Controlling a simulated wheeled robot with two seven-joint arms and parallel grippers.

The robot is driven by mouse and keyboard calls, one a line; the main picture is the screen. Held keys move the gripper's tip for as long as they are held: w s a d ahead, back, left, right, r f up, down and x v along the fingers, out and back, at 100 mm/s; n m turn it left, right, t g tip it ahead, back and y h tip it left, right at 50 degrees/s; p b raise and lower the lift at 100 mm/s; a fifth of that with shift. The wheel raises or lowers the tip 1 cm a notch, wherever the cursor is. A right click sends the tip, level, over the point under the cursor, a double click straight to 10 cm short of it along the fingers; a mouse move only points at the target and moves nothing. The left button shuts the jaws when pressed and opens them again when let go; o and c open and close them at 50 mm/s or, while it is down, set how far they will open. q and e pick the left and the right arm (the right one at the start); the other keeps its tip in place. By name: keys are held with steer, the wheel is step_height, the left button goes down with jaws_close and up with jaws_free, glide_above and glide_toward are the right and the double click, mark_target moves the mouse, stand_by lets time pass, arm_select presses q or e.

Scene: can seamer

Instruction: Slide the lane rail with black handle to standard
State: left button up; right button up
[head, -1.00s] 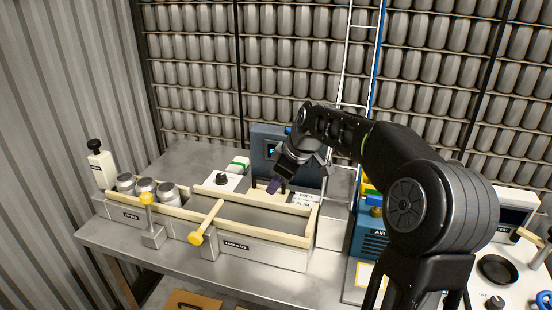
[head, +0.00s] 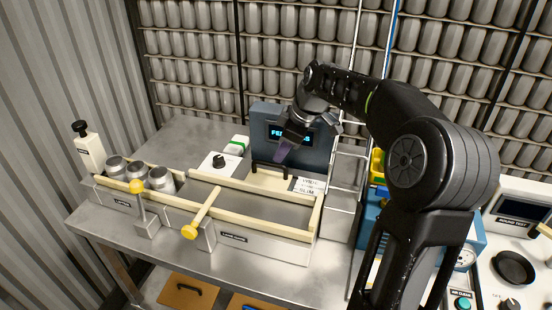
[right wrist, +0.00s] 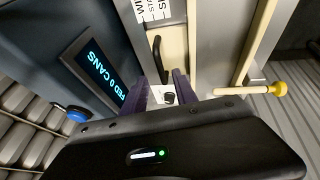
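The lane rail is a cream plate (head: 272,180) with a black bar handle (head: 270,168), at the back of the lane on the bench. In the right wrist view the handle (right wrist: 156,58) lies along the cream rail (right wrist: 176,50), just beyond my fingertips. A white label (head: 308,186) with lane markings is right of the plate; it is partly readable. My right gripper (head: 283,152) has purple fingers and hangs just above and behind the handle, apart from it. In the right wrist view its fingers (right wrist: 160,88) are spread with nothing between them. My left gripper is out of view.
A blue-grey feeder box (head: 265,120) with a lit display stands behind the rail. A white box with a black knob (head: 218,161) is left of it. Several cans (head: 138,172) stand in the lane at left. A yellow-knobbed bar (head: 190,232) crosses the lane.

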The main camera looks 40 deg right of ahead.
mark_target(273, 164)
steer(key=p+x, duration=0.1)
steer(key=x, duration=0.5)
steer(key=shift+c, duration=0.2)
jaws_close()
stand_by(1.1)
